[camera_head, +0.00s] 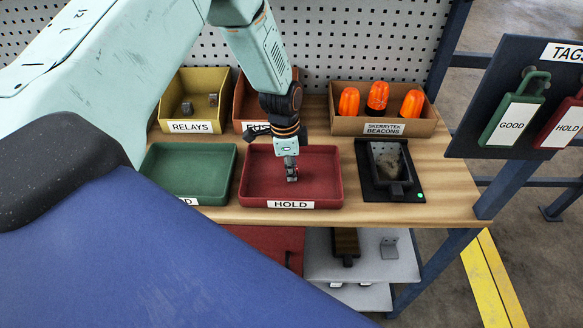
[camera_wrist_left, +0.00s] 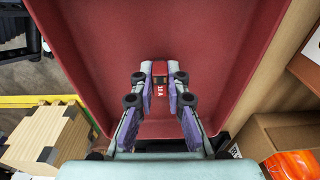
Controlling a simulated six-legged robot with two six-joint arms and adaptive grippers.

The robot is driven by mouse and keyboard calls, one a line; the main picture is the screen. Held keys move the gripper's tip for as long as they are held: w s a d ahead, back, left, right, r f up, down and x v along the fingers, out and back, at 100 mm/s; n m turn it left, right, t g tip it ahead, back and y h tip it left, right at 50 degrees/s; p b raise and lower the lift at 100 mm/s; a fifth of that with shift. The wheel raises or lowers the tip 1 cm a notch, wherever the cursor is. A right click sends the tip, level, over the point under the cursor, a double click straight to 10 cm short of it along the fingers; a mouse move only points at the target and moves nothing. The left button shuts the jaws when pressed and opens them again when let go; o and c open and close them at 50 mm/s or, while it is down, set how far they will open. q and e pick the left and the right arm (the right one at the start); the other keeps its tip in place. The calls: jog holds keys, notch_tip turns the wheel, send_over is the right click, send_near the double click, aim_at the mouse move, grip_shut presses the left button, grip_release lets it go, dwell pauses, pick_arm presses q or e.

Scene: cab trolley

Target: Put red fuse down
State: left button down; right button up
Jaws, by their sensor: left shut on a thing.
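My left gripper (camera_head: 291,174) points down inside the red HOLD tray (camera_head: 330,165). In the left wrist view, its two fingers (camera_wrist_left: 160,92) are shut on the small red fuse (camera_wrist_left: 159,88), which has white lettering on it. The tray's red floor (camera_wrist_left: 220,50) lies behind the fuse in that view. I cannot tell whether the fuse touches the floor. In the head view the fuse is mostly hidden by the fingers. My right gripper is not in view.
A green tray (camera_head: 190,170) is left of the HOLD tray, and a dark holder (camera_head: 388,170) is to its right. Behind are a yellow RELAYS bin (camera_head: 190,88), a partly hidden orange-brown bin (camera_head: 243,110) and a beacons bin (camera_head: 350,124). A tag board (camera_head: 500,75) hangs at the right.

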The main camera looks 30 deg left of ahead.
pick_arm(q)
jog(key=shift+a+f, duration=0.15)
jog(key=shift+f, duration=0.1)
jog(key=c, duration=1.7)
grip_release()
jog(key=o, duration=0.4)
jog(key=shift+d+r, duration=0.15)
jog(key=shift+d, duration=0.1)
jog(key=shift+c, duration=0.2)
jog(key=shift+a, duration=0.15)
jog(key=shift+a+r, duration=0.1)
jog(key=shift+r, duration=0.05)
notch_tip(320, 180, up, 12)
jog(key=shift+s+a, duration=0.35)
